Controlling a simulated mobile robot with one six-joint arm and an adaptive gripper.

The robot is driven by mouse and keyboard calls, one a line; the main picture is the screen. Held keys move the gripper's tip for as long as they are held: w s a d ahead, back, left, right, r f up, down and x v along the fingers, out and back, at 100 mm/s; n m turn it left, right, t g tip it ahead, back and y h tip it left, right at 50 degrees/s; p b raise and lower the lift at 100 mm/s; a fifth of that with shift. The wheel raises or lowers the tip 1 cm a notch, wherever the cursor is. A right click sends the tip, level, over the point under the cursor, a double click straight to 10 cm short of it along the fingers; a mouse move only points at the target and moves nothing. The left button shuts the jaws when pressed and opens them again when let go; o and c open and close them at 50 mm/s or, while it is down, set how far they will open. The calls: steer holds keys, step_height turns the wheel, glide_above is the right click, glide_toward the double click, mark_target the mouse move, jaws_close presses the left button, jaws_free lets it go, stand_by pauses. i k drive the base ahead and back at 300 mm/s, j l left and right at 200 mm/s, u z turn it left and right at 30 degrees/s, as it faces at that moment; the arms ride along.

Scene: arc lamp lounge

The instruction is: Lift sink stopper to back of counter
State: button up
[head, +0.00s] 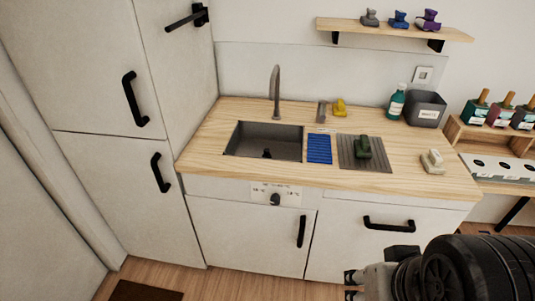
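A small dark piece (267,153) sits in the grey sink (240,143), near its front wall; it may be the sink stopper, but it is too small to be sure. The wooden counter (215,120) runs around the sink, with a clear strip at the back near the tap. My gripper (349,286) is low at the bottom of the head view, in front of the lower cabinets and far from the sink. It points left, its two dark fingertips apart with nothing visible between them.
The tap (275,90) stands behind the sink. A grey cup (321,111), yellow object (339,107), green bottle (397,103) and grey bin (426,110) line the back. A blue mat (319,149), green object (362,147) and whitish object (433,161) are right of the sink.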

mark_target(266, 150)
steer(key=i+j+u, duration=0.3)
steer(key=i, duration=0.2)
steer(key=i+j+u, duration=0.3)
steer(key=i, duration=0.25)
steer(key=i+u, duration=0.3)
steer(key=i, duration=0.3)
